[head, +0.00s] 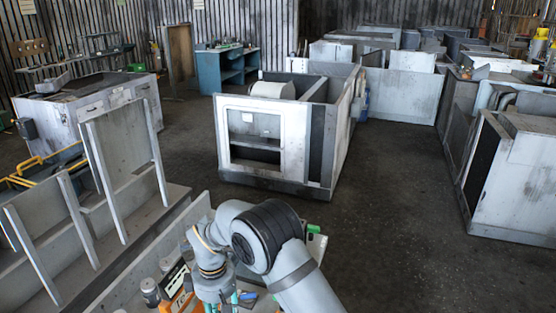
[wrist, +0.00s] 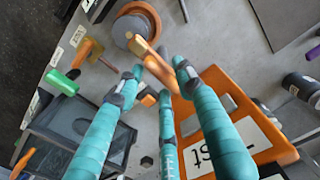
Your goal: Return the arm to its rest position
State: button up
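My arm reaches down in the head view over a cluttered workbench (head: 128,291). My gripper (head: 236,300) points down at the bench, partly hidden by the arm's wrist. In the wrist view my gripper (wrist: 160,78) has three teal-wrapped fingers that converge toward their tips. Small orange-tan pieces (wrist: 152,62) show at and between the fingertips. I cannot tell whether they are finger pads or a separate object, nor whether anything is gripped.
Below the fingers lie an orange tray (wrist: 268,150) with a white label, a dark bin (wrist: 65,150), a green-handled tool (wrist: 62,83) and a round grey-brown part (wrist: 136,25). A grey frame panel (head: 125,165) rises left of my arm. A white housing (head: 262,143) stands beyond; floor (head: 400,210) to the right is clear.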

notch_tip(320, 180, up, 11)
notch_tip(320, 180, down, 11)
jog(key=shift+s+r, duration=0.1)
jog(key=shift+r, duration=0.05)
jog(key=shift+f+m, duration=0.2)
jog(key=shift+m, duration=1.4)
